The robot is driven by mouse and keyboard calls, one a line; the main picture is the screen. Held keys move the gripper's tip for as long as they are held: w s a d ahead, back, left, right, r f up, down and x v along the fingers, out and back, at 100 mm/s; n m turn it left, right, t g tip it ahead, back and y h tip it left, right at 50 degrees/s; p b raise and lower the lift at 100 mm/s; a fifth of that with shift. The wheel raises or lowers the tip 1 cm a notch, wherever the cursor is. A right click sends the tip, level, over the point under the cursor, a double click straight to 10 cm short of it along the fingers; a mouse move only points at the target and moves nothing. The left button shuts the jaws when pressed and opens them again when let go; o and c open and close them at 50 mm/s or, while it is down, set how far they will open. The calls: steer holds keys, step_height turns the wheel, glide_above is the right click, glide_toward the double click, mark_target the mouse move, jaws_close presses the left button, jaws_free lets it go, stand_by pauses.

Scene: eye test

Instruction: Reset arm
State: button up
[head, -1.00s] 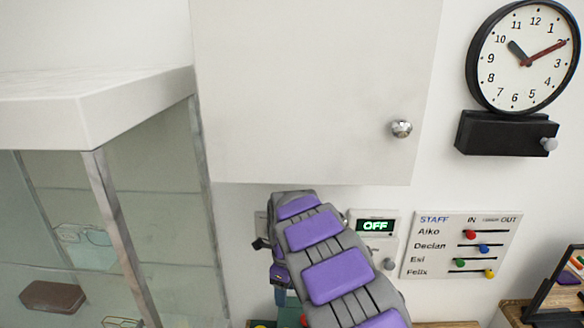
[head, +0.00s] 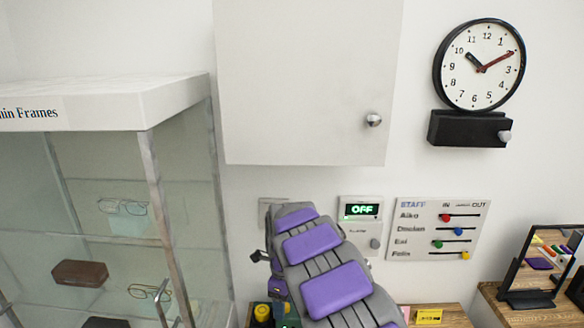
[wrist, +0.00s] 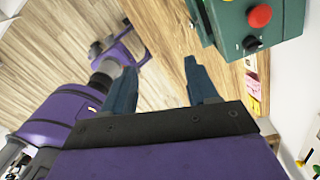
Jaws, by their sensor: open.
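My arm, purple and grey, rises from the bottom middle of the head view in front of the wall; its far end hides my gripper there. In the wrist view my gripper (wrist: 161,76) is open, with two dark blue fingers well apart and nothing between them. Beyond the fingers are a wooden surface (wrist: 165,30) and, at upper right, a green box (wrist: 245,25) with a red button and a black knob. The fingers look apart from the box, though the right one is near it in the picture.
A glass display case (head: 150,190) stands at left. A white wall cabinet (head: 300,80) hangs above my arm. On the wall are a clock (head: 480,65), an OFF panel (head: 361,211) and a staff board (head: 438,229). A mirror (head: 540,265) stands on a wooden counter at right.

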steer(key=s+d+r+n+b, duration=0.1)
steer(key=s+d+r+n, duration=0.35)
steer(key=s+d, duration=0.35)
steer(key=s+d+r+n+b, duration=0.25)
steer(key=s+d+n, duration=0.25)
steer(key=s, duration=0.4)
steer(key=s+d+f+n+b, duration=0.1)
steer(key=s+n, duration=0.5)
steer(key=s, duration=0.6)
steer(key=s+d+f+n+g, duration=0.1)
steer(key=s+n, duration=0.5)
steer(key=s, duration=0.6)
steer(key=shift+d+f+b, duration=0.35)
steer(key=shift+d+f, duration=0.15)
steer(key=shift+d, duration=0.15)
steer(key=shift+n, duration=0.25)
